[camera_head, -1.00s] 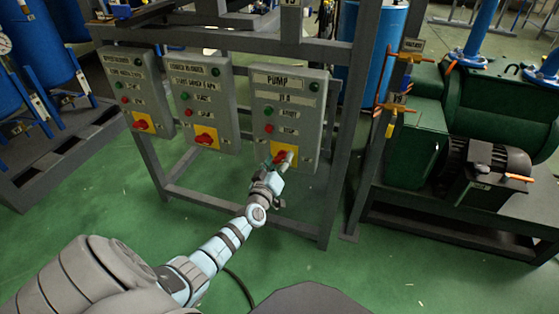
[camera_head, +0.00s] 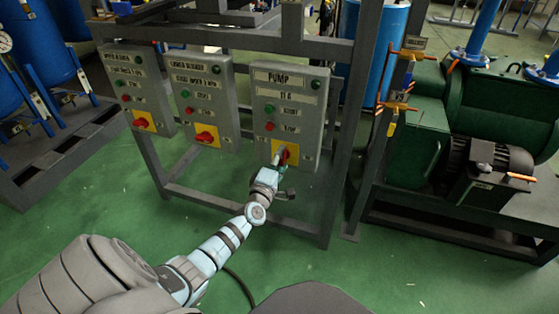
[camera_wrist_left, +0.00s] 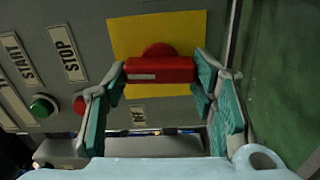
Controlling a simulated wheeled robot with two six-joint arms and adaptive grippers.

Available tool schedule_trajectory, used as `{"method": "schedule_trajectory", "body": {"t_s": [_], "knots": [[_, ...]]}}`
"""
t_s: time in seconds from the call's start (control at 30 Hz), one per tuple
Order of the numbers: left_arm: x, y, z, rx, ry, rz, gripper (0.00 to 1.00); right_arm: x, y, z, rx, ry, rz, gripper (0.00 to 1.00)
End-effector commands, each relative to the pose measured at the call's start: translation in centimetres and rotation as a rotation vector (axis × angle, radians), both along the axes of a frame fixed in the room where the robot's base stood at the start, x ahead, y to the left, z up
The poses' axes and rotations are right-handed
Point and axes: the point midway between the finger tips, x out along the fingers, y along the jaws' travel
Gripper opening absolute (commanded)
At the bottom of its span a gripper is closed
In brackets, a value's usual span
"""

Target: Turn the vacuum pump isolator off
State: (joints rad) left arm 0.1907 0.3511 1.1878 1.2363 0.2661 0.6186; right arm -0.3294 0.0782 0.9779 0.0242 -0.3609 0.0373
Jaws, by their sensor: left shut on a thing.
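The pump control box (camera_head: 290,108) is the right one of three grey boxes and bears the label PUMP. Its isolator is a red rotary handle (camera_wrist_left: 160,69) on a yellow plate (camera_wrist_left: 187,35), below a green and a red button. My left gripper (camera_head: 281,158) is at this handle, in front of the yellow plate. In the left wrist view, its two teal fingers (camera_wrist_left: 160,78) are shut on the handle, one on each side. In the head view the gripper partly hides the handle. My right gripper is not in view.
Two similar boxes with red handles, the middle one (camera_head: 203,100) and the left one (camera_head: 139,90), hang beside it on a grey frame (camera_head: 347,140). A green pump machine (camera_head: 490,115) stands on the right. Green floor lies open below.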

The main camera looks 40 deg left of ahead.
Motion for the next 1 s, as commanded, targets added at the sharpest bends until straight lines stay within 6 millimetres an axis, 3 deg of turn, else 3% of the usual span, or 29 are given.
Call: {"method": "schedule_trajectory", "body": {"t_s": [0.73,0.77,0.8,0.87,1.0], "knots": [[-0.08,-0.07,-0.29,-0.098,-0.028,-0.001,0.24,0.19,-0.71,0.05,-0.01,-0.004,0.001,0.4],[-0.08,-0.07,-0.29,-0.098,-0.028,-0.001,0.55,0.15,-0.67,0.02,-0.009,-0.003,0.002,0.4],[-0.08,-0.07,-0.29,-0.097,-0.029,-0.001,0.61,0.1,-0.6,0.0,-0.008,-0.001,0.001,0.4],[-0.07,-0.05,-0.26,-0.097,-0.029,-0.001,0.71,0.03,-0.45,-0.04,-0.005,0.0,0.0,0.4],[-0.04,-0.04,-0.18,-0.095,-0.03,-0.001,0.72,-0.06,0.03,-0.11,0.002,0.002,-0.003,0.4]]}}
